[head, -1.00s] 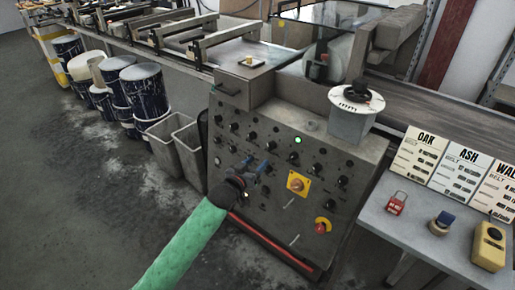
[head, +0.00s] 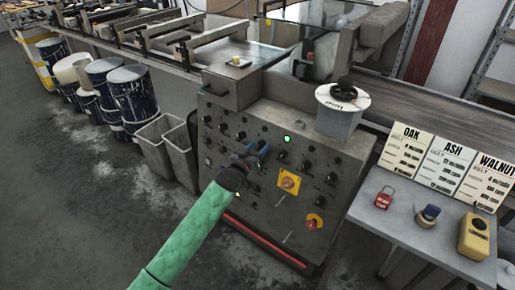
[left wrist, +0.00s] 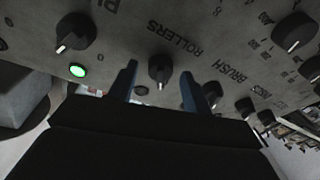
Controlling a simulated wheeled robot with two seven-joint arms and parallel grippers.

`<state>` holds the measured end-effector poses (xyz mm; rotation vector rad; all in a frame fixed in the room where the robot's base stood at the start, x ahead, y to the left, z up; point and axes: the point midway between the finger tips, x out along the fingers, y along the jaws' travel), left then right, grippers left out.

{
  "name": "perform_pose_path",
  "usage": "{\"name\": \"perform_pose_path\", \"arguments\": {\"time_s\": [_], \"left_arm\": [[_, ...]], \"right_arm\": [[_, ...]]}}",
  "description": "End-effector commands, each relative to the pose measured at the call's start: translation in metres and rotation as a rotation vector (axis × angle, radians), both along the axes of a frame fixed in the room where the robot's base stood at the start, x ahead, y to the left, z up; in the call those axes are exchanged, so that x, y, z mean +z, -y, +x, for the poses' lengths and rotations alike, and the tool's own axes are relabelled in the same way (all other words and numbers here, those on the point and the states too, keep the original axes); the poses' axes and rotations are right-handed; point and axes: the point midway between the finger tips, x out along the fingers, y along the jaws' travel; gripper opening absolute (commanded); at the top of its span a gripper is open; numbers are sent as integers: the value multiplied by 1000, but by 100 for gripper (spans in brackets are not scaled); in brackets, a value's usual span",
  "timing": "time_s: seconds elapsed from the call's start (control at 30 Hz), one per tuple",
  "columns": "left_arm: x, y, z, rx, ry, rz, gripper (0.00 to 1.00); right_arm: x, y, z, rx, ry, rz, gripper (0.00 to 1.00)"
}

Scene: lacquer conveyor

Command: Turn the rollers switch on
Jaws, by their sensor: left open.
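The rollers switch (left wrist: 161,68) is a black rotary knob on the grey control panel, with the word ROLLERS printed beside it in the left wrist view. My left gripper (left wrist: 160,88) is open, with one blue finger on each side of the knob in that view. I cannot tell whether the fingers touch it. In the head view the left gripper (head: 257,153) is close to the panel (head: 225,165) and hides part of its knob rows. My right gripper is not in view.
A lit green lamp (left wrist: 77,71) and other black knobs (left wrist: 75,32) are close by. The panel also bears a yellow-backed switch (head: 289,182) and a red emergency button (head: 313,221). A side table (head: 420,225) with a red padlock (head: 384,197) stands at right.

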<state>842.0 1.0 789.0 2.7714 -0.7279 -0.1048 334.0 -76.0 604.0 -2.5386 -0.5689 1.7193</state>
Motion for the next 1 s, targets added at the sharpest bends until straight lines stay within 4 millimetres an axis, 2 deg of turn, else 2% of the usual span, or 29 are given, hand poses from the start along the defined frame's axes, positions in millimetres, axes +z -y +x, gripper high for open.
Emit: {"name": "perform_pose_path", "arguments": {"time_s": [0.17,0.27,0.4,0.73,1.0], "left_arm": [[0,0,0,0,0,0,49],[0,0,0,0,0,0,33],[0,0,0,0,0,0,6],[0,-1,0,-7,22,30,5],[0,-2,1,-35,113,156,5]], "right_arm": [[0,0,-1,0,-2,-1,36],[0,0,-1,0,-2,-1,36],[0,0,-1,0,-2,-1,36],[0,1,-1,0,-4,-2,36],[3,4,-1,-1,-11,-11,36]]}}
